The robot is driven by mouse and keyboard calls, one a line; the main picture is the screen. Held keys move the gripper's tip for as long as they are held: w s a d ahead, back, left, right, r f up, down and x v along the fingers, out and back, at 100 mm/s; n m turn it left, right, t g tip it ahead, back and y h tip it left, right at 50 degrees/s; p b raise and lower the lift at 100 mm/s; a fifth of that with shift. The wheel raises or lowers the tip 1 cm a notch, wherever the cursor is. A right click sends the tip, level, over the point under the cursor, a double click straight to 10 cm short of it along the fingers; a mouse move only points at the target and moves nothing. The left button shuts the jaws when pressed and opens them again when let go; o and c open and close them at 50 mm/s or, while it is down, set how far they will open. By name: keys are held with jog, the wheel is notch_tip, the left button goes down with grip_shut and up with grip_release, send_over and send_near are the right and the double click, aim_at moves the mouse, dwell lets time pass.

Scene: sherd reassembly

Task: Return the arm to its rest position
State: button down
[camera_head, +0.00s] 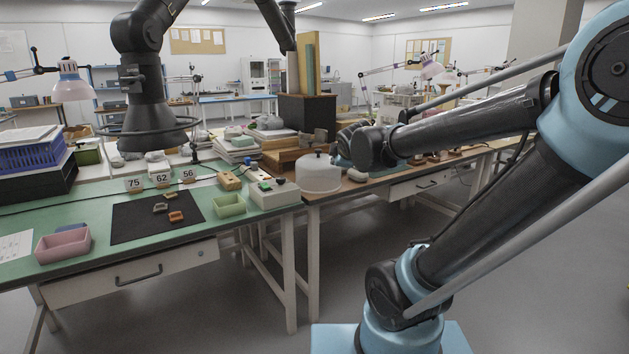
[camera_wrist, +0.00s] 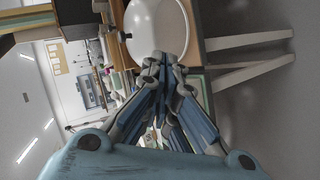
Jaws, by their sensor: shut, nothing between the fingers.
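My gripper (camera_head: 342,148) is at the end of my blue and black arm, which reaches in from the right side of the head view. It is out in the air near the white round lidded container (camera_head: 318,174), above the tables' meeting edge. In the wrist view the fingers of my gripper (camera_wrist: 160,62) come together at their tips with nothing between them. The white container (camera_wrist: 157,30) shows just beyond the fingertips there. I cannot tell the exact gap between them. Small sherds (camera_head: 175,217) lie on a dark mat (camera_head: 130,222), away from my gripper.
The green table (camera_head: 100,265) holds a pink tray (camera_head: 63,246), a pale green tray (camera_head: 229,206), number cards (camera_head: 162,179) and a switch box (camera_head: 272,194). A black ring-ended fixture (camera_head: 145,130) hangs over it. Floor in front is clear.

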jog(key=s+d+f+m+g+h, duration=0.2)
jog(key=s+d+f+m+g, duration=0.2)
jog(key=s+d+f+m, duration=0.55)
jog(key=s+f+m+g, duration=0.3)
jog(key=s+f, duration=0.1)
jog(key=s, duration=0.4)
jog(key=s+d+f+m+g, duration=0.1)
jog(key=s+f+m, duration=0.3)
jog(key=s, duration=0.5)
jog(key=shift+s+d+f+g+y, duration=0.3)
jog(key=shift+f+g, duration=0.35)
jog(key=shift+g, duration=0.25)
jog(key=shift+a, duration=0.1)
